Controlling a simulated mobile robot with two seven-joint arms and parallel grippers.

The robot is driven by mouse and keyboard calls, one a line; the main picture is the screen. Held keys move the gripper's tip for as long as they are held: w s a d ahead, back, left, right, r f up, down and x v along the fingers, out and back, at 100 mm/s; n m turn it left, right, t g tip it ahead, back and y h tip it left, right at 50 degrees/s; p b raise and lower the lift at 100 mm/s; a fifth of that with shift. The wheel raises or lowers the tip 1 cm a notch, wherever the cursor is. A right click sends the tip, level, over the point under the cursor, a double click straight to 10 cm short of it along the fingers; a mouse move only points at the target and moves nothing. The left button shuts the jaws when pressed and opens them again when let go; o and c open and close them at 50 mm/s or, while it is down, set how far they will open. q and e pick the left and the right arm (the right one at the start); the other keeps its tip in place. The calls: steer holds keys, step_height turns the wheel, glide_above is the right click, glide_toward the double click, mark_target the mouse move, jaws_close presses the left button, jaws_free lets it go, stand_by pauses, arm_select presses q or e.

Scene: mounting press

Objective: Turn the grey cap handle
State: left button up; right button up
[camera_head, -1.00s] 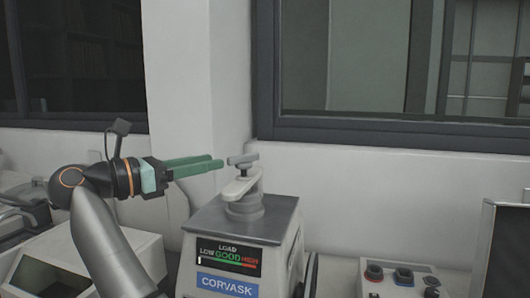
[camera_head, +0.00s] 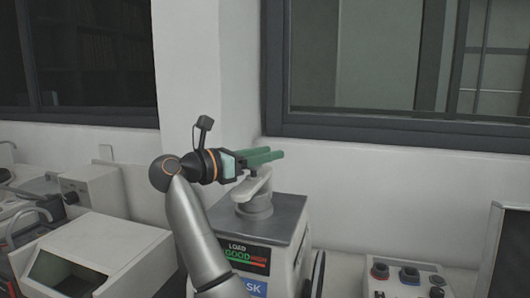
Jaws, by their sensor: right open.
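The mounting press (camera_head: 285,222) stands on the bench with a load display on its front reading GOOD in green. On its top is the grey cap (camera_head: 254,203) with a pale lever arm (camera_head: 252,186) rising from it. The upright grip at the lever's end is mostly hidden by my right gripper (camera_head: 272,155). Its two green fingers are open and point right, at the height of that grip. I cannot tell whether they touch it. My left gripper is not in view.
A control box with several knobs (camera_head: 408,278) sits to the right. A white box-shaped machine with a dark opening (camera_head: 68,275) and other equipment (camera_head: 95,185) stand to the left. A wall and dark-framed windows (camera_head: 400,130) are behind the press.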

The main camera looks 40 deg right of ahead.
jaws_close()
stand_by(0.3)
stand_by(0.3)
